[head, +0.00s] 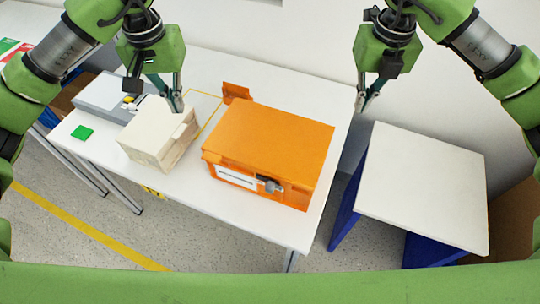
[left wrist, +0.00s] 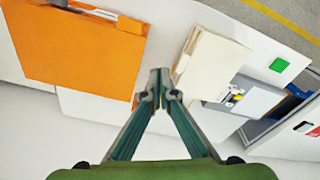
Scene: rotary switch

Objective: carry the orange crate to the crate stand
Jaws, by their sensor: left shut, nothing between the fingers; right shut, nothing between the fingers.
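The orange crate (head: 268,140) sits on the white table, with a white label and a dark fitting on its front; it also shows in the left wrist view (left wrist: 80,50). The crate stand (head: 425,180), with a pale top and blue legs, is to the right of the table and its top is bare. My left gripper (head: 178,108) is shut and empty, above the cream box, left of the crate; its fingertips show in the left wrist view (left wrist: 161,82). My right gripper (head: 360,108) is shut and empty, right of the crate, near the table's right edge.
A cream box (head: 150,138) stands close left of the crate on the white table (head: 210,222). A green square (head: 82,132) and a grey device (head: 108,95) lie further left. An orange upright piece (head: 236,92) is behind the crate. A gap separates table and stand.

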